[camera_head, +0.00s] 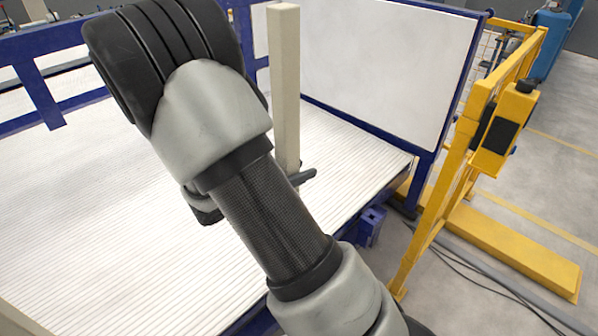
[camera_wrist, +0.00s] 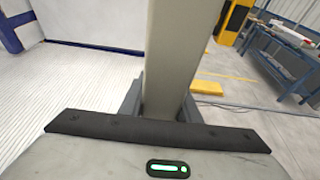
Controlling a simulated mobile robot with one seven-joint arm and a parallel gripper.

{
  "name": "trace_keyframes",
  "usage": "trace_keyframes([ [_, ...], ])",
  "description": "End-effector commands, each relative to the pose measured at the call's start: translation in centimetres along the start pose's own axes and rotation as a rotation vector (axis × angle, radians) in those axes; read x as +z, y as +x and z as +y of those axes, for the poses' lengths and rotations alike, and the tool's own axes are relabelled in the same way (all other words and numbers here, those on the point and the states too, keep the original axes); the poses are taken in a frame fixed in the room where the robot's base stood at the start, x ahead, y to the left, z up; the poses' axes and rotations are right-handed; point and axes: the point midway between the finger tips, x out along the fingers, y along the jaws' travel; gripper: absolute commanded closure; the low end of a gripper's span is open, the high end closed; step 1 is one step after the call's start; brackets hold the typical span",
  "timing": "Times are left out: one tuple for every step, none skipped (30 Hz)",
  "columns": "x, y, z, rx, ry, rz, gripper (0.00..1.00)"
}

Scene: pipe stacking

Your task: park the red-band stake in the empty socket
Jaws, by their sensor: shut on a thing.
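A tall beige stake (camera_head: 286,75) stands upright behind my arm in the head view. It also fills the middle of the wrist view (camera_wrist: 178,55), between the fingers of my gripper (camera_wrist: 162,104). My gripper is shut on this stake. One dark finger shows beside the stake in the head view; the rest is hidden by my arm. No red band shows on the visible part of the stake, and its lower end is hidden. A small blue bracket (camera_head: 372,222), which looks like a socket, sits on the near right side of the blue frame, right of and below the stake.
A blue-framed rack with a white ribbed bed (camera_head: 95,190) lies under my arm, with a white panel (camera_head: 390,65) behind. A yellow frame (camera_head: 450,170) with a control box (camera_head: 503,125) stands at right. A beige post end (camera_head: 14,322) shows at lower left.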

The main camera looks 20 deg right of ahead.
Motion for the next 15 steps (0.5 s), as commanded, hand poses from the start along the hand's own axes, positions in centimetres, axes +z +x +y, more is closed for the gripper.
trace_keyframes([
  [1.0, -0.2, 0.0, 0.000, 0.002, -0.003, 1.00],
  [1.2, -0.3, 0.0, 0.000, 0.002, -0.003, 1.00],
  [1.6, -0.4, 0.0, 0.000, 0.002, -0.003, 1.00],
  [1.8, -0.5, 0.0, 0.000, 0.002, -0.003, 1.00],
  [2.1, -0.6, 0.0, 0.000, 0.002, -0.003, 1.00],
  [2.4, -0.7, 0.0, 0.000, 0.002, -0.003, 1.00],
  [2.6, -0.8, 0.0, 0.000, 0.002, -0.003, 1.00],
  [2.9, -0.8, 0.0, 0.000, 0.001, -0.003, 1.00],
  [3.2, -0.9, 0.0, 0.000, 0.001, -0.003, 1.00],
  [3.4, -1.0, 0.0, 0.000, 0.002, -0.003, 1.00],
  [3.6, -1.1, 0.0, 0.000, 0.002, -0.003, 1.00],
  [3.9, -1.2, 0.0, 0.000, 0.003, -0.003, 1.00],
  [4.2, -1.2, 0.0, 0.000, 0.003, -0.003, 1.00],
  [4.4, -1.3, 0.0, 0.000, 0.003, -0.003, 1.00],
  [4.8, -1.4, 0.0, 0.000, 0.003, -0.003, 1.00],
])
